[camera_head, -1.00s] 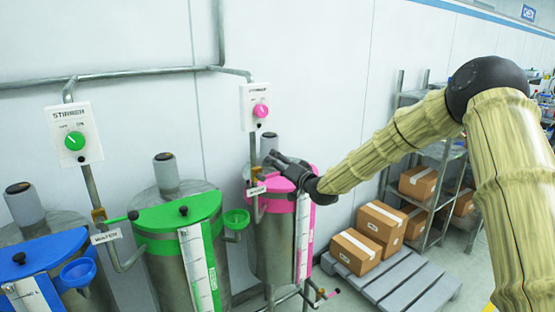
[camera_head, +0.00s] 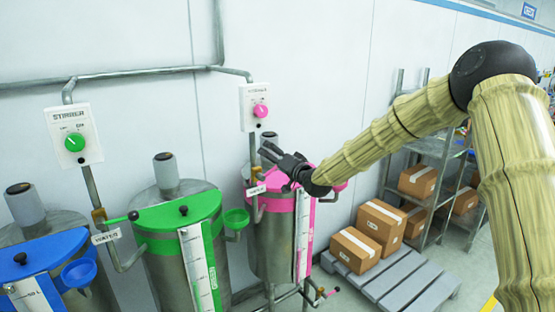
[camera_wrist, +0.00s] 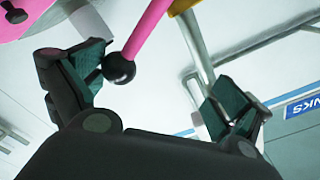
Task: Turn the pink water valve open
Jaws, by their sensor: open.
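The pink water valve's handle (camera_wrist: 150,35) shows in the wrist view as a pink lever with a black ball knob (camera_wrist: 118,69) at its end. The yellow valve body (camera_wrist: 182,6) is partly visible at the top edge. My gripper (camera_wrist: 155,82) is open, with the knob between its fingers, closer to the left one; contact cannot be told.
A grey pipe (camera_wrist: 198,55) runs close to my right finger in the wrist view. A stirrer box (camera_head: 255,108) with a pink knob is on the wall above. Green (camera_head: 180,215) and blue (camera_head: 45,260) lidded drums stand left. Boxes (camera_head: 380,222) on a pallet stand right.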

